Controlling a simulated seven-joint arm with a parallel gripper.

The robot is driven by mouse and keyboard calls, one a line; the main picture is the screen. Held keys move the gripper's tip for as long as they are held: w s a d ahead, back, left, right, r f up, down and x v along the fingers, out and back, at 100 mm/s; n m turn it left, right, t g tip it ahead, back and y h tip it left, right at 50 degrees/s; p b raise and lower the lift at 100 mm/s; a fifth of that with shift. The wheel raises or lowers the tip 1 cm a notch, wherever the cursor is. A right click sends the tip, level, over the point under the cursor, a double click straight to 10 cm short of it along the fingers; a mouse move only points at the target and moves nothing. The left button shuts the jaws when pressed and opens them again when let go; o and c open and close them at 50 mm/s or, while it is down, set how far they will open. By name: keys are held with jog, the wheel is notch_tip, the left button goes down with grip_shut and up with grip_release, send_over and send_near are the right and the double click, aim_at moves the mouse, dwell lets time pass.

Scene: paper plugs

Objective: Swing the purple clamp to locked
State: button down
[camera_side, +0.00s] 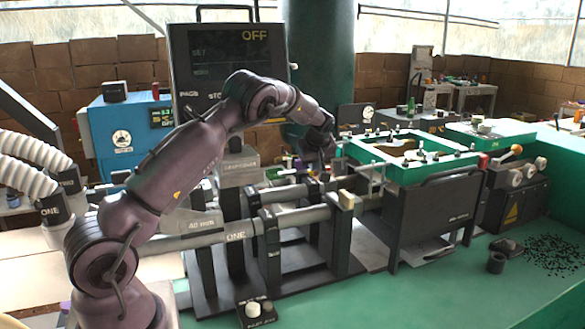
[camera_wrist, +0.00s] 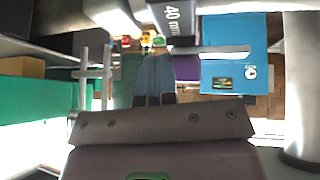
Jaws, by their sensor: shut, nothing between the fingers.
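My gripper (camera_wrist: 153,66) is shut and empty; its two dark fingers lie together in the wrist view. In the side view my gripper (camera_side: 326,153) is low behind the pipes, left of the green-topped box, and its fingertips are hard to make out. A purple patch (camera_wrist: 186,68) shows just right of the fingers in the wrist view, partly hidden by the grey pipe; it looks like the purple clamp. I cannot tell whether the fingers touch it. In the side view the clamp is too small and hidden to make out, and its position cannot be read.
Grey pipes (camera_side: 290,217) run across the rig in front of my gripper. The green-topped box (camera_side: 420,172) stands close at the right. A dark screen reading OFF (camera_side: 228,62) rises behind my arm. A blue machine (camera_side: 125,135) stands at the left.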

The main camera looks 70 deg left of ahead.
jog(key=shift+a, duration=0.5)
dwell(0.4)
jog(key=shift+a, duration=0.25)
jog(key=shift+s+a, duration=0.1)
jog(key=shift+a, duration=0.6)
dwell(0.5)
